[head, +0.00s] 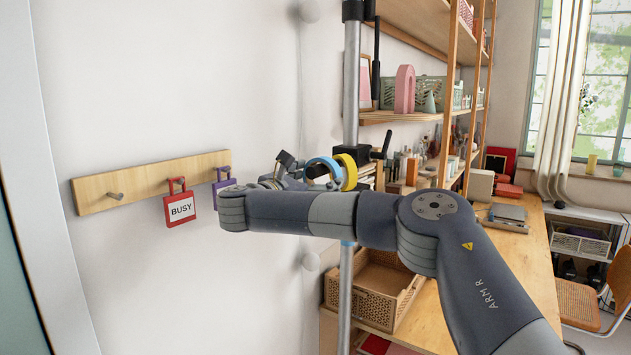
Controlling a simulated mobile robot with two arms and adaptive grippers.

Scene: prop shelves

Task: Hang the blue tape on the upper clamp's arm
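The blue tape (323,163) is a light-blue ring beside the yellow tape (349,172), in front of the metal pole (347,270). A short black bar shows inside the blue ring, at the black lower clamp (351,155). The upper clamp (357,10) is on the pole at the top edge, partly cut off; its arm is not clearly seen. My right gripper (292,166) is just left of the blue tape, partly hidden behind my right arm. I cannot tell whether its fingers touch the tape or are open. My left gripper is not in view.
A wooden peg rail (140,184) on the left wall holds a red BUSY padlock (179,206) and a purple padlock (222,181). Shelves (420,113) and a wooden desk (510,255) stand behind the pole. A brown crate (385,283) sits low beside it.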

